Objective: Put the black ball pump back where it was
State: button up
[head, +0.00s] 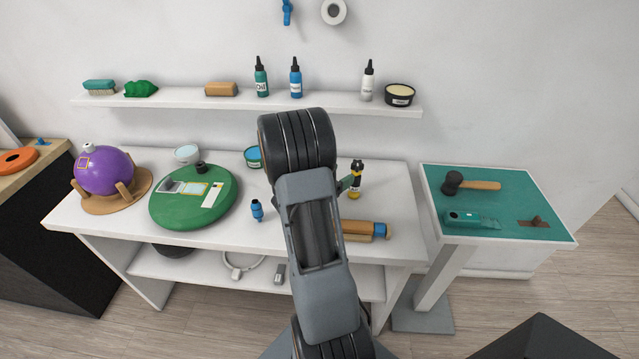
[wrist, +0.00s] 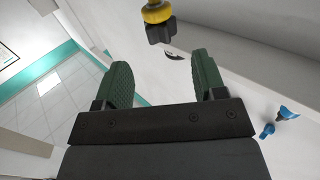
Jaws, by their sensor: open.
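A small upright yellow-and-black object (head: 356,181) stands on the white workbench (head: 410,232), just right of my arm. It may be the ball pump, but I cannot tell for sure. My gripper (head: 345,185) is mostly hidden behind my arm in the head view, with a green finger close to that object. In the wrist view my gripper (wrist: 161,75) is open and empty between its two green fingers. A yellow-and-black part (wrist: 158,22) shows beyond the fingertips, apart from them. No other clear black pump shows; my arm hides part of the bench.
A purple ball (head: 104,170) on a wooden stand and a green disc (head: 190,205) fill the bench's left. A tan block with a blue end (head: 362,230) lies at the front. A wall shelf (head: 200,98) holds bottles. A teal-topped side table (head: 530,233) holds a mallet (head: 475,184).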

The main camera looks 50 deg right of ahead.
jog(key=w+a+r+n+t+y, duration=0.2)
jog(key=w+a+n+t+y, duration=0.1)
jog(key=w+a+t, duration=0.25)
jog(key=w+a+r+n+t+y, duration=0.3)
jog(key=w+a+t, duration=0.1)
jog(key=w+t, duration=0.25)
jog(key=w+a+r+n+t+y, duration=0.1)
jog(key=w+a+n+y, duration=0.15)
jog(key=a, duration=0.35)
jog(key=w+a+r+n+t+y, duration=0.1)
jog(key=a+r+n+y, duration=0.1)
jog(key=a+n+y, duration=0.3)
jog(key=s+a+n+g+y, duration=0.2)
jog(key=s+a+y, duration=0.2)
jog(key=a, duration=0.7)
jog(key=s+a+n+g, duration=0.2)
jog(key=s, duration=0.4)
jog(key=s+a+n+g, duration=0.2)
jog(key=s+g, duration=0.1)
jog(key=s, duration=0.4)
jog(key=shift+s+a+r, duration=0.25)
jog(key=shift+s+r, duration=0.05)
